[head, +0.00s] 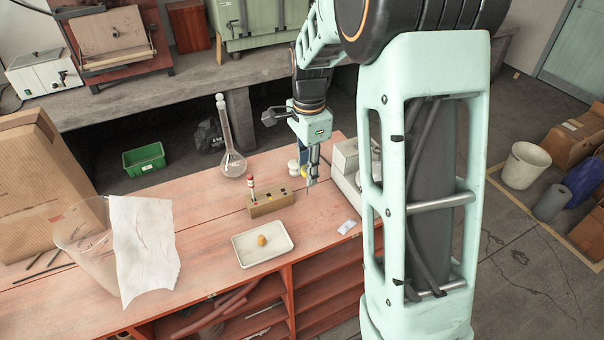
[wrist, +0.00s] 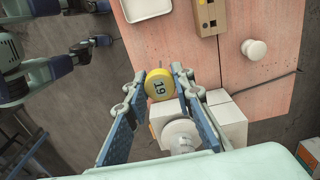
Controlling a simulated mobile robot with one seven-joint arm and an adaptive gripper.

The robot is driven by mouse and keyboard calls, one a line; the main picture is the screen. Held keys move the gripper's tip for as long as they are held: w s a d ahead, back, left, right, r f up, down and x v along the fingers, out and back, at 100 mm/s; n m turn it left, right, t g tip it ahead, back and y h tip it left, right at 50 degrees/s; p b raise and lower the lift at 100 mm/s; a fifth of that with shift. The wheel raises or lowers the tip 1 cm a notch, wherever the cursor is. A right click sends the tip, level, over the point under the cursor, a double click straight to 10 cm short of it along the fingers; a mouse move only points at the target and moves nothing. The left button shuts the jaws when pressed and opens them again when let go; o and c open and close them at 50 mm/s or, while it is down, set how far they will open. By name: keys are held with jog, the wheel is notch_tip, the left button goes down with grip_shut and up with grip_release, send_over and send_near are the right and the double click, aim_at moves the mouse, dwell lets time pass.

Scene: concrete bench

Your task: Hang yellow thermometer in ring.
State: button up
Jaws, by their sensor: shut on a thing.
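My gripper (head: 309,178) is above the right part of the red bench, pointing down. In the wrist view its two fingers (wrist: 161,84) are closed around the yellow thermometer (wrist: 158,86), whose round yellow head bears the number 19. A bit of yellow (head: 304,172) shows at the fingers in the head view, with a thin stem below. The thermometer is apart from the wooden block. I cannot make out a ring in either view. A white box-like device (head: 345,157) stands just right of my gripper, partly hidden by my arm; a pale round part (wrist: 180,136) shows in the wrist view.
A wooden block (head: 270,204) with holes holds a red-topped piece (head: 251,183). A white tray (head: 248,257) carries an orange lump (head: 262,240). A long-necked flask (head: 232,160) stands behind. A clear vessel with a white cloth (head: 143,250) is at left. Bare bench lies between.

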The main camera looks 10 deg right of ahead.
jog(key=shift+r, duration=2.9)
jog(key=shift+d, duration=0.1)
